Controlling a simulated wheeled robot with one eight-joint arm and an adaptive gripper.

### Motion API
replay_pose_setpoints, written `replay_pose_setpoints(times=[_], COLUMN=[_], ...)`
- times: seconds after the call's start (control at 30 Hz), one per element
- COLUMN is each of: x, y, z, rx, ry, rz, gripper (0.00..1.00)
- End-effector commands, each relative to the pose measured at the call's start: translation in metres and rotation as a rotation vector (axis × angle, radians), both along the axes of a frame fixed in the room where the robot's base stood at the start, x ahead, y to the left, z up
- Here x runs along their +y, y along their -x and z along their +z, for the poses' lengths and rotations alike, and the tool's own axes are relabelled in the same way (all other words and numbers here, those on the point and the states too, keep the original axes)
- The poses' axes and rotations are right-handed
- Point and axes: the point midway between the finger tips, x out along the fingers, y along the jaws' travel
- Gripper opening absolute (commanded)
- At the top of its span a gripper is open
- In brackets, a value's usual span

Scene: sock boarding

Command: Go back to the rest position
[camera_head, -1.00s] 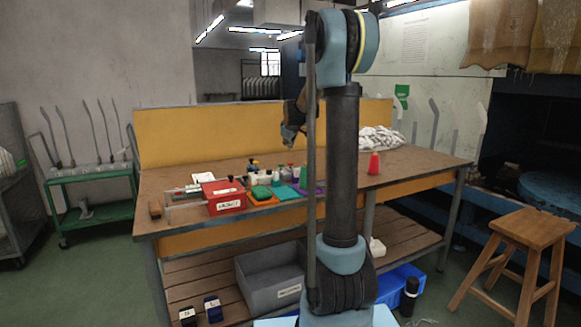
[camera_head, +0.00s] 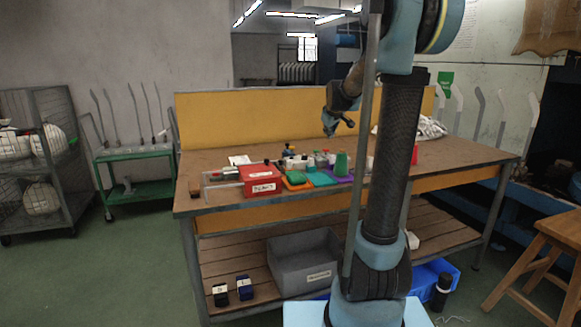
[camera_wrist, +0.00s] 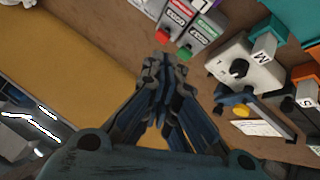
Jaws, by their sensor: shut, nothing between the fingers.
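My gripper (camera_head: 338,122) hangs above the back part of the workbench (camera_head: 470,150), in front of the yellow back panel (camera_head: 250,118). In the wrist view my gripper (camera_wrist: 160,75) has its fingers together with nothing between them. Below it in that view are the bench top and the yellow panel. My arm stands upright in the head view and hides part of the bench.
A red box (camera_head: 262,181), coloured cloths (camera_head: 318,179) and a green cone (camera_head: 340,166) are on the bench. A grey bin (camera_head: 305,262) is on the lower shelf. A green trolley (camera_head: 135,155) stands left and a wooden stool (camera_head: 560,235) right.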

Motion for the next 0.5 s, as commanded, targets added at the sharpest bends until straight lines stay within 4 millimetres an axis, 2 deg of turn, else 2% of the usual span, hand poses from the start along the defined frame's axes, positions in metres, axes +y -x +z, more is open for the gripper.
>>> replay_pose_setpoints(times=[0.03,0.1,0.5], x=[-0.001,-0.002,-0.005], y=[0.018,0.040,0.163], z=[0.000,0.000,-0.020], rx=[0.006,0.014,0.065], ry=[-0.018,-0.045,-0.193], rz=[-0.019,-0.048,-0.216], gripper=[0.00,0.00,0.00])
